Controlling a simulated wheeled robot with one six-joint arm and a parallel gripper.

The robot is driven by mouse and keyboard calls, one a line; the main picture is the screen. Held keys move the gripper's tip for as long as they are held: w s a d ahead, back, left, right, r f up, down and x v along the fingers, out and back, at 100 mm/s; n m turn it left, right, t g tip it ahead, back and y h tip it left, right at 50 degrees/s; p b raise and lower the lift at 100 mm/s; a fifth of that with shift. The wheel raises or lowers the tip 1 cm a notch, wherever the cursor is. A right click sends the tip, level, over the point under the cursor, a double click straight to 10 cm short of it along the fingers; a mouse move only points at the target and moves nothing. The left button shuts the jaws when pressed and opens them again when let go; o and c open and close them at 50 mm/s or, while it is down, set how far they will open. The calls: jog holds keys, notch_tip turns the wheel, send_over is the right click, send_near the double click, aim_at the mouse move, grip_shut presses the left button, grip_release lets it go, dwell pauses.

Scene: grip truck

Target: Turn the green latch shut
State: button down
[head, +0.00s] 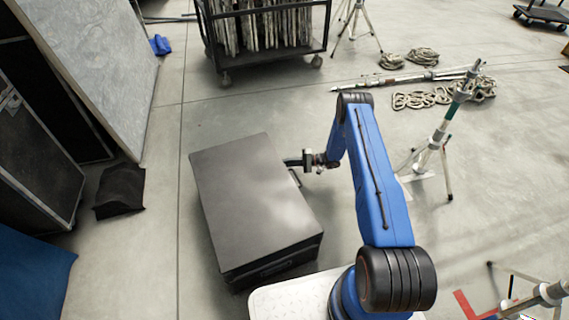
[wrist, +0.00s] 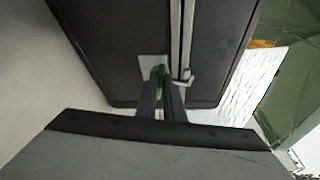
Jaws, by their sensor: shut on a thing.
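A black case (head: 250,195) stands on the floor left of my blue arm, its lid down. In the wrist view, the case's side (wrist: 110,35) fills the upper middle, with a pale metal strip running along its seam. The green latch (wrist: 161,72) shows small on a pale plate, between the tips of my gripper (wrist: 162,88). My gripper is shut on it; the fingers hide much of it. In the head view my gripper (head: 298,162) is at the right side of the case, and the latch cannot be made out there.
A pale metal hook-like piece (wrist: 186,78) sits just right of my fingers. A wheeled rack (head: 262,30) stands behind the case. A light stand (head: 440,135) and coiled rope (head: 425,98) are to the right. A dark bag (head: 120,190) lies left, with clear floor between.

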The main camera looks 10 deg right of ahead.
jog(key=shift+f+n+y, duration=0.2)
jog(key=shift+n+y, duration=0.3)
jog(key=shift+n, duration=0.5)
jog(key=c, duration=1.9)
grip_release()
jog(key=shift+d, duration=0.1)
jog(key=shift+o, duration=0.2)
jog(key=v, duration=1.7)
jog(key=shift+s+d, duration=0.15)
jog(key=shift+s, duration=0.1)
jog(key=shift+f, duration=0.15)
